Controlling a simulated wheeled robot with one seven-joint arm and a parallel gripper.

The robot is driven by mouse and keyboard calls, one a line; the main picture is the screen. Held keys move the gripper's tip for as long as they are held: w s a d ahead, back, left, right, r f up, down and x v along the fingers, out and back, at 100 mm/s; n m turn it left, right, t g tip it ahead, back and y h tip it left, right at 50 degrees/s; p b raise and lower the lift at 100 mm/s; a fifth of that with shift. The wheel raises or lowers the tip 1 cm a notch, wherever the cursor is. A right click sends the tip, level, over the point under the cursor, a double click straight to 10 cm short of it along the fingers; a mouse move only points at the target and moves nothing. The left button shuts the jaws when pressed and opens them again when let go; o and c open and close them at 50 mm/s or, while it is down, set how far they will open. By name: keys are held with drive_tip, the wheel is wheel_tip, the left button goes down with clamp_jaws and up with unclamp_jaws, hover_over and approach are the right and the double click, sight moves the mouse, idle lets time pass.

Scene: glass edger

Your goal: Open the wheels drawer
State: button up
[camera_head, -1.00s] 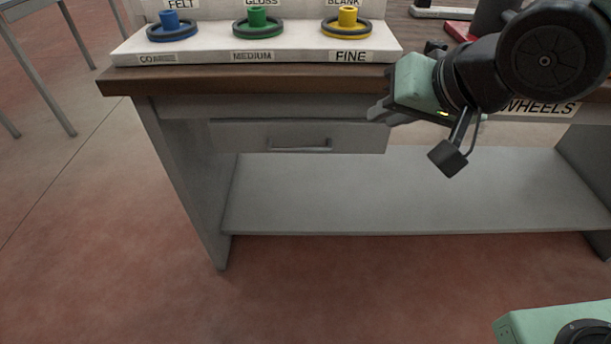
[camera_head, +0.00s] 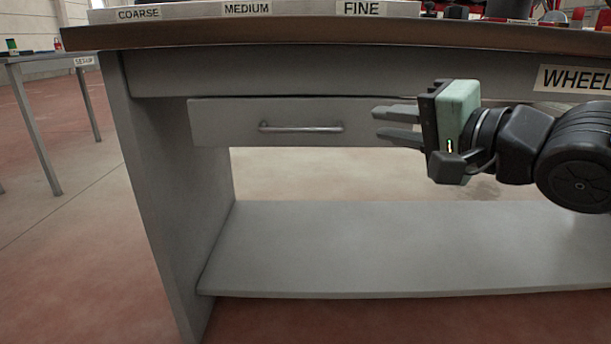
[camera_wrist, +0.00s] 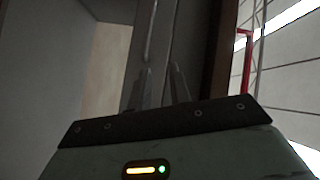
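A grey drawer front (camera_head: 225,122) hangs under the brown-edged workbench, with a horizontal metal bar handle (camera_head: 300,128) at its middle. The drawer looks shut. My gripper (camera_head: 385,123) is to the right of the handle at about its height, fingers pointing left, apart and empty. Its fingers overlap the drawer's right part in the head view, so that part is hidden. A gap between the fingertips (camera_wrist: 162,78) also shows in the wrist view. A "WHEELS" label (camera_head: 575,79), cut off by the picture edge, is on the bench front to the right.
The bench top edge (camera_head: 300,37) runs above the gripper. A grey lower shelf (camera_head: 400,245) lies below, with open space between it and the drawer. Coarse, medium and fine labels line the tray (camera_head: 300,10) on top. Another table (camera_head: 30,58) stands at the left.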

wheel_tip(320, 180, down, 6)
drive_tip(key=m+y+b, duration=0.1)
drive_tip(key=y+b, duration=0.1)
drive_tip(key=b, duration=0.5)
drive_tip(key=y+p, duration=0.1)
drive_tip(key=p, duration=1)
approach(309, 131)
drive_tip(key=w+a+p, duration=0.1)
drive_tip(key=p, duration=0.2)
drive_tip(key=shift+w+a+r+t+p, duration=0.1)
drive_tip(key=shift+w+a+t+p, duration=0.1)
drive_tip(key=shift+t+p, duration=0.15)
drive_tip(key=shift+a+p, duration=0.15)
drive_tip(key=shift+p, duration=1)
drive_tip(key=b+x, duration=0.1)
drive_tip(key=x, duration=0.3)
drive_tip(key=b+x, duration=0.1)
drive_tip(key=x, duration=0.3)
drive_tip(key=shift+w+a+f, duration=0.2)
drive_tip(key=shift+w+a, duration=0.05)
